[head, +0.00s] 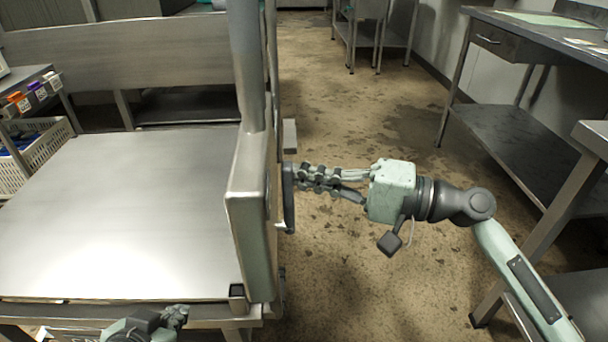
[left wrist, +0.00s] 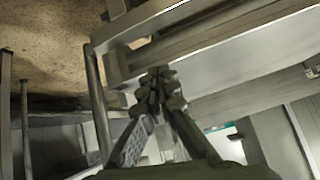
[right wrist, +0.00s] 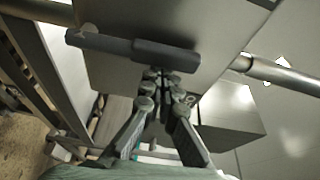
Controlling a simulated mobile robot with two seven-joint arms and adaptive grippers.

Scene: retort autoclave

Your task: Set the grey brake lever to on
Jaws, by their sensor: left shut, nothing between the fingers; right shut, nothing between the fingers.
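The grey brake lever (head: 289,205) is a dark bar on the right side of an upright steel housing. It stands near vertical in the head view. My right gripper (head: 298,176) reaches in from the right, shut and empty, with its fingertips at the lever's upper part. In the right wrist view the lever (right wrist: 130,47) lies across the picture just beyond the shut fingertips (right wrist: 164,76). I cannot tell whether they touch. My left gripper (head: 180,314) is low at the front edge of the steel bed, shut and empty; it also shows in the left wrist view (left wrist: 155,80). Any on/off marking is not readable.
The steel housing (head: 250,210) with a thick post stands at the right edge of the flat steel bed (head: 120,210). A white basket (head: 40,155) is at the far left. Steel tables (head: 520,50) line the right wall. The floor between is open.

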